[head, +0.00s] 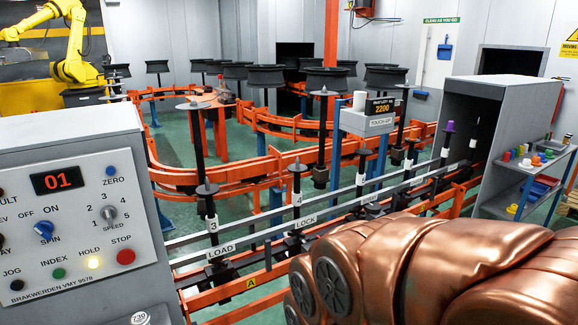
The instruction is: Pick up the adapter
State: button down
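I cannot tell for certain which object is the adapter. A small round grey piece with a white top marked with a number (140,318) is cut off at the bottom edge, below the control panel. Black spindles stand along the front rail, one with a flat grey disc (193,105) on top, one with a black wheel (325,80), and one with a purple cap (447,127). Small coloured pieces (525,160) sit on a cart at the right. A large copper-coloured arm, apparently mine, fills the lower right. My gripper is not visible.
A grey control panel (75,215) stands at the left, close by. An orange conveyor track (240,170) with several wheels on spindles runs across the middle. A grey booth (470,90) and blue cart (530,180) stand at the right. A yellow robot arm (70,40) stands at the back left.

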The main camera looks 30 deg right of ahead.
aim_at(548, 153)
jog(key=z, duration=2.85)
jog(key=i, duration=1.75)
jog(key=z, duration=0.55)
jog(key=i, duration=1.8)
jog(key=u, duration=0.55)
jog(key=i, duration=1.65)
jog(key=u, duration=1.5)
jog(key=i, duration=1)
jog(key=u, duration=0.5)
